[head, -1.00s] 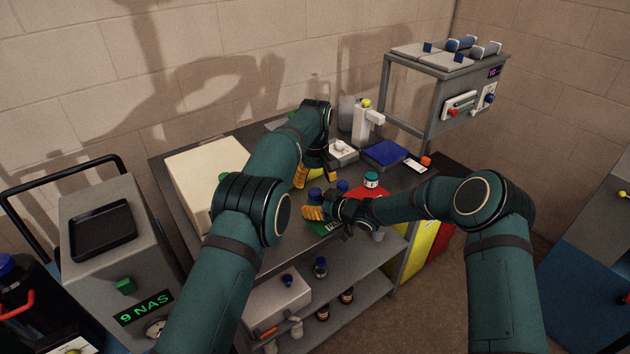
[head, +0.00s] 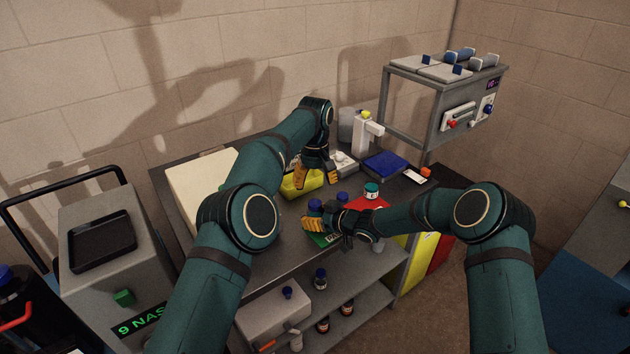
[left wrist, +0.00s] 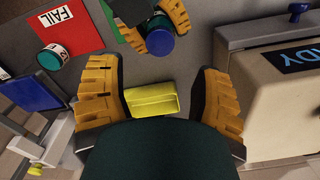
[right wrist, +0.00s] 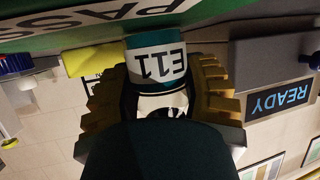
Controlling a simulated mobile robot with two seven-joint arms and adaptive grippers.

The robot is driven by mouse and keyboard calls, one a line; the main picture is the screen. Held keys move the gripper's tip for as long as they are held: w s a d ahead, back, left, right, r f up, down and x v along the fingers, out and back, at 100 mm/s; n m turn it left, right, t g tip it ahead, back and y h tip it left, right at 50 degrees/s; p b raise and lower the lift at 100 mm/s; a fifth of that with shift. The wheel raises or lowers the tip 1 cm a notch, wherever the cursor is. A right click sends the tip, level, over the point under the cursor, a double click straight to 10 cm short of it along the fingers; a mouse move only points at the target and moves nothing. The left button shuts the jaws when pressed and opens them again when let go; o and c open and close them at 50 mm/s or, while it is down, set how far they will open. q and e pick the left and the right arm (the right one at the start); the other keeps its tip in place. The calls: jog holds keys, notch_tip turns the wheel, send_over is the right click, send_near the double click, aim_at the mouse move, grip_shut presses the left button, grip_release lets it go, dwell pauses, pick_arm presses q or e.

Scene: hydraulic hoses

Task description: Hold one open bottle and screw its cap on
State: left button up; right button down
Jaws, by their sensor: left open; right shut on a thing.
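My right gripper (head: 315,220) is shut on a bottle (right wrist: 158,62) with a white label reading E11, held upright close to the green PASS mat (right wrist: 80,28). Its blue top (head: 315,204) shows in the head view and from above in the left wrist view (left wrist: 160,43). I cannot tell whether that is a seated cap. My left gripper (left wrist: 160,98) is open and empty, fingers pointing down, behind the bottle and apart from it. A yellow block-like thing (left wrist: 152,99) lies on the table below its fingers; it also shows in the head view (head: 293,188).
A red FAIL mat (left wrist: 57,14) bears a green-capped bottle (head: 371,190). A cream READY box (head: 196,185), a blue pad (head: 386,160) and a white dispenser (head: 366,130) stand around the table.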

aim_at(315, 203)
pick_arm(q)
jog(key=shift+f, duration=4.05)
grip_shut()
jog(key=shift+c, duration=0.3)
grip_release()
jog(key=shift+r, duration=0.1)
